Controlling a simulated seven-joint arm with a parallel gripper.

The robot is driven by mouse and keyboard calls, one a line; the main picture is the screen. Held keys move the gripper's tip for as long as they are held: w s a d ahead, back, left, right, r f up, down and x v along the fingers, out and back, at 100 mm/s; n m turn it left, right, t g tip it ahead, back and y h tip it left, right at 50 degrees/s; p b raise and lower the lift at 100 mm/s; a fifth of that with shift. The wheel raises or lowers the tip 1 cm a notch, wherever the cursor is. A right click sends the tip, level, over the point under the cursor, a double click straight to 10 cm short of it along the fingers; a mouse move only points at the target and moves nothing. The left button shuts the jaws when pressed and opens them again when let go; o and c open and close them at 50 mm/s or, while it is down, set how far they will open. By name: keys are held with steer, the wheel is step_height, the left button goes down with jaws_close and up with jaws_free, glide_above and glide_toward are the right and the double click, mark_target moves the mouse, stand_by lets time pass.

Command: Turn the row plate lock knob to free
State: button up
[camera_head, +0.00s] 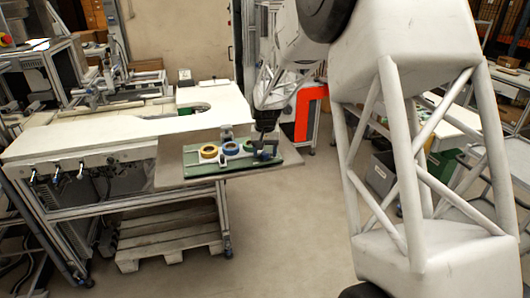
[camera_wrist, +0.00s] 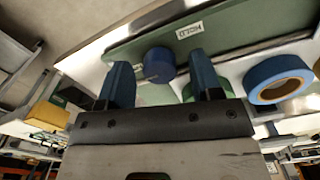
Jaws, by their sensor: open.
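The row plate (camera_head: 211,171), a green board, lies on the table's front right corner; it also shows in the wrist view (camera_wrist: 240,32). A blue round knob (camera_wrist: 158,61) stands on it, with a white label reading HOLD (camera_wrist: 189,31) near it. My gripper (camera_wrist: 161,68) is open, its two blue fingers on either side of the knob with visible gaps. In the head view my gripper (camera_head: 266,146) is over the plate's right end and hides the knob there. I cannot tell how the knob is turned.
A yellow reel (camera_head: 208,152) and a blue reel (camera_head: 230,148) sit on the plate left of my gripper. The blue reel is at the right in the wrist view (camera_wrist: 279,80). The white table (camera_head: 90,135) stretches left, largely clear near the plate.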

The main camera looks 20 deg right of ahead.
mark_target(265, 154)
steer(key=shift+r, duration=3.85)
steer(key=shift+s, duration=0.1)
steer(key=shift+s+r, duration=0.2)
steer(key=s+a+r, duration=0.1)
steer(key=s+r, duration=0.2)
steer(key=s, duration=0.5)
steer(key=s+a+r+n+t, duration=0.1)
steer(key=s+a+r, duration=0.15)
steer(key=s, duration=0.45)
steer(key=s+a+r, duration=0.1)
steer(key=s+r, duration=0.3)
steer(key=s, duration=0.4)
steer(key=s+a+f+n, duration=0.1)
steer(key=s, duration=1)
steer(key=s+f+t, duration=0.1)
steer(key=s+f, duration=0.1)
steer(key=s, duration=1)
steer(key=shift+a+f+n+t, duration=0.15)
steer(key=shift+a+n+t, duration=0.15)
steer(key=shift+a+n, duration=0.1)
